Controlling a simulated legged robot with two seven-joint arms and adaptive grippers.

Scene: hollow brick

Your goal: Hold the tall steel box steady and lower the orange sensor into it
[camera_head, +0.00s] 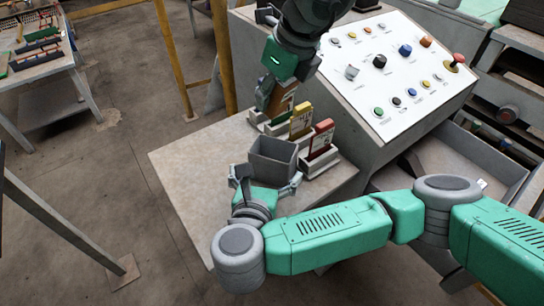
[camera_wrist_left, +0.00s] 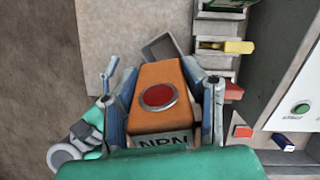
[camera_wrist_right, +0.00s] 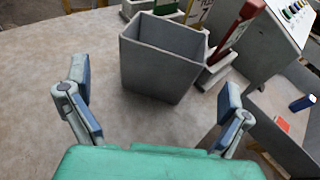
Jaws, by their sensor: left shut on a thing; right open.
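The tall steel box (camera_head: 272,162) is grey, open-topped and upright on the table; it fills the upper middle of the right wrist view (camera_wrist_right: 158,66), looking empty where its inside shows. My left gripper (camera_head: 272,98) is shut on the orange sensor (camera_head: 285,98), above the holders and behind the box. In the left wrist view the sensor (camera_wrist_left: 157,75) shows a red round button and an "NPN" label between the fingers; the box (camera_wrist_left: 160,48) is partly hidden behind it. My right gripper (camera_wrist_right: 157,100) is open in front of the box, fingers apart and not closed on it.
A yellow sensor (camera_head: 301,120) and a red sensor (camera_head: 322,138) stand in holders right behind the box. A sloped control panel (camera_head: 390,70) with buttons rises at the right. The table's left part (camera_head: 200,165) is clear.

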